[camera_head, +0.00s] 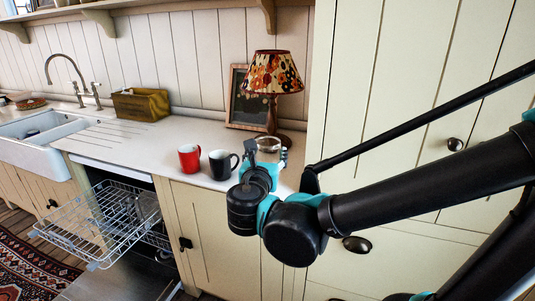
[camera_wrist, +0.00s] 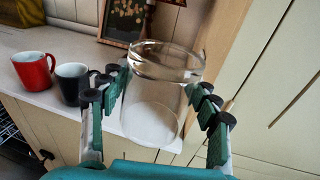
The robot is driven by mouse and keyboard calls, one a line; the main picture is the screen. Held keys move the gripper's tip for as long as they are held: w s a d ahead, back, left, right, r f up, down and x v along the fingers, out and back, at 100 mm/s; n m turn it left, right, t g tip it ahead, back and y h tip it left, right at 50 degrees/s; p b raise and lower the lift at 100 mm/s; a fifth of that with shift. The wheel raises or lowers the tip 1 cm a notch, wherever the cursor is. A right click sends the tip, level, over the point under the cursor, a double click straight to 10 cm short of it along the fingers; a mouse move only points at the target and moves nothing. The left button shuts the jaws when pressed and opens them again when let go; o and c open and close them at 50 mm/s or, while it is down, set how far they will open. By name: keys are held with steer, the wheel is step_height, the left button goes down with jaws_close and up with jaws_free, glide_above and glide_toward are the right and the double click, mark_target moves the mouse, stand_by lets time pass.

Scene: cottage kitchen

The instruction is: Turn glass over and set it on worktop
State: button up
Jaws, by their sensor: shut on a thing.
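A clear glass (camera_wrist: 163,95) is between the fingers of my gripper (camera_wrist: 160,105) in the wrist view. The fingers press on its sides from left and right. A thick clear band shows at its upper end; I cannot tell surely which end is the mouth. In the head view, the glass (camera_head: 268,147) shows above my gripper (camera_head: 265,165), near the right end of the worktop (camera_head: 130,148). My wrist hides its lower part, and I cannot tell whether it touches the worktop.
A red mug (camera_head: 189,158) and a dark mug (camera_head: 221,164) stand left of the glass. A lamp (camera_head: 273,75) and a framed board (camera_head: 243,105) stand behind it. A tall cabinet (camera_head: 350,80) is close on the right. The dishwasher rack (camera_head: 95,225) is pulled out below left.

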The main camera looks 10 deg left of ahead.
steer(key=m, duration=0.4)
steer(key=shift+m+y, duration=0.3)
steer(key=shift+m, duration=1)
steer(key=shift+m, duration=1.1)
steer(key=m, duration=0.4)
steer(key=shift+m, duration=0.3)
steer(key=m, duration=0.4)
steer(key=shift+t, duration=0.3)
steer(key=shift+m, duration=1.3)
